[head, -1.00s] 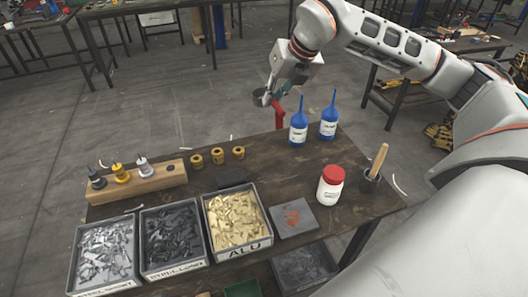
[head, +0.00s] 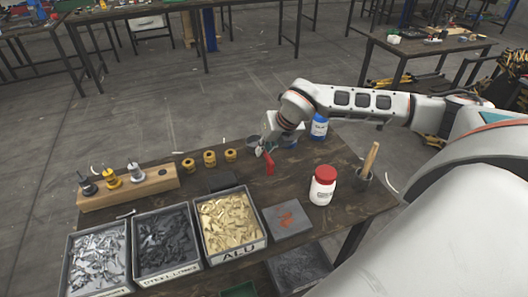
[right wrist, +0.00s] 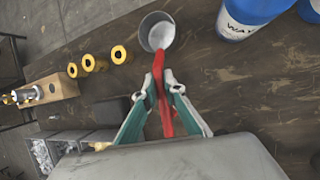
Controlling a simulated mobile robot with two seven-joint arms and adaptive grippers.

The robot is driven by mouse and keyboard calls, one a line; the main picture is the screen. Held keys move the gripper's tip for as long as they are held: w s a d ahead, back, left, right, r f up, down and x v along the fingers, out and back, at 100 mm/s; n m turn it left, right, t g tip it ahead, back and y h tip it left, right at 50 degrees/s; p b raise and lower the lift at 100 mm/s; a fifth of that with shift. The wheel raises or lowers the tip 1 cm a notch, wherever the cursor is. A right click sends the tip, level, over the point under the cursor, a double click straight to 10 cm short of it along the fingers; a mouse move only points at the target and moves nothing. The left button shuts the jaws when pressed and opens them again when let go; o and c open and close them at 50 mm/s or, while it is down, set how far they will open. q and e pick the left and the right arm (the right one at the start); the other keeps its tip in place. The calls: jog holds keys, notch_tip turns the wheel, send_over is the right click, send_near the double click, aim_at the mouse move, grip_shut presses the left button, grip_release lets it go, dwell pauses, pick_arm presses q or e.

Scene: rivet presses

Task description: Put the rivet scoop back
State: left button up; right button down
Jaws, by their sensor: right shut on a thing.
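The rivet scoop has a red handle (head: 269,163) and a round grey metal cup (head: 253,142). My right gripper (head: 268,149) is shut on the red handle, over the back part of the dark bench. In the right wrist view, the handle (right wrist: 160,88) runs between the two fingers (right wrist: 162,88), and the cup (right wrist: 158,33) points away, open side showing and looking empty. I cannot tell how far the scoop is above the bench. Three grey bins of rivets stand at the front: silver (head: 98,260), dark (head: 165,240) and gold, labelled ALU (head: 240,249). My left gripper is not in view.
A blue bottle (head: 319,128) stands right behind my right gripper. A red-lidded white jar (head: 322,187), a brush pot (head: 363,178), a grey pad with red marks (head: 290,220) and a dark block (head: 225,180) are nearby. Yellow spools (head: 209,158) and a wooden block (head: 129,188) stand left.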

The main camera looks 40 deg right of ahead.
jog(key=shift+f, duration=0.6)
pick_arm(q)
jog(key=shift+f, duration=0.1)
pick_arm(e)
jog(key=c, duration=2.1)
grip_release()
jog(key=shift+c, duration=0.2)
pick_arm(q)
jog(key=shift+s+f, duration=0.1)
pick_arm(e)
jog(key=v, duration=1.2)
jog(key=shift+a, duration=0.1)
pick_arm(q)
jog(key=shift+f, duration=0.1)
